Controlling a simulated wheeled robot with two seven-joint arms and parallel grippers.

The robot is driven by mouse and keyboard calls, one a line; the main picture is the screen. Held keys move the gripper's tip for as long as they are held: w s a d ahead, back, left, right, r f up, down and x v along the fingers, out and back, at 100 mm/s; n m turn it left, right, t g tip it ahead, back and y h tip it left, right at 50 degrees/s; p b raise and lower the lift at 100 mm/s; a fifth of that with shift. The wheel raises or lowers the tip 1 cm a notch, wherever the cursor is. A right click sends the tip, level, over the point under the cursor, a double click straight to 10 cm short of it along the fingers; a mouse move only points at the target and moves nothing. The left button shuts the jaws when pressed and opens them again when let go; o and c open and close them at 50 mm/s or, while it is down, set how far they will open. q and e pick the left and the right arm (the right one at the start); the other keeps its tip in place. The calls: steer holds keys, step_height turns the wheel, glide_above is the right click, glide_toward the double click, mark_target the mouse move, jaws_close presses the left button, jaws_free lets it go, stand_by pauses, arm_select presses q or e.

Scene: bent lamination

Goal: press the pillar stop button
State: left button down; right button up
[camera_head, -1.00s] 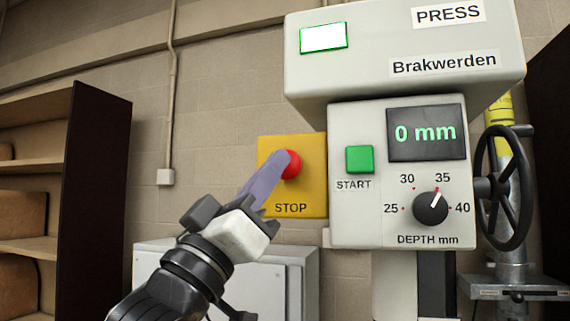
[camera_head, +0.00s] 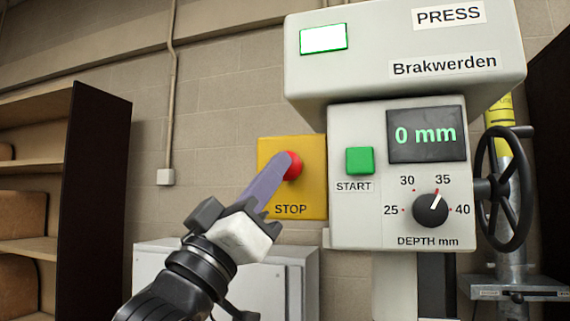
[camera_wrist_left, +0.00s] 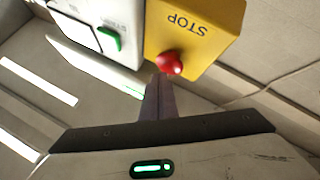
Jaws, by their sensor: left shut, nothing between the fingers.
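The red stop button (camera_head: 293,166) sits on a yellow plate marked STOP (camera_head: 308,192), to the left of the press control panel. My left gripper (camera_head: 284,160) is shut and empty, its fingers together. In the head view its fingertips overlap the button's left side. In the left wrist view the red button (camera_wrist_left: 169,63) shows just past the fingertips (camera_wrist_left: 160,80), close to them. I cannot tell for sure whether they touch. My right gripper is out of view.
A handwheel (camera_head: 504,190) is at the right. A grey cabinet (camera_head: 300,255) stands below, shelves (camera_head: 30,165) at the left.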

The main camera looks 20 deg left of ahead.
arm_select(q)
steer(key=shift+w, duration=0.6)
stand_by(0.7)
stand_by(0.4)
steer(key=shift+s, duration=1)
steer(key=shift+s, duration=0.1)
steer(key=s+p, duration=0.1)
steer(key=s, duration=0.3)
steer(key=shift+s+a, duration=0.1)
steer(key=shift+s, duration=0.25)
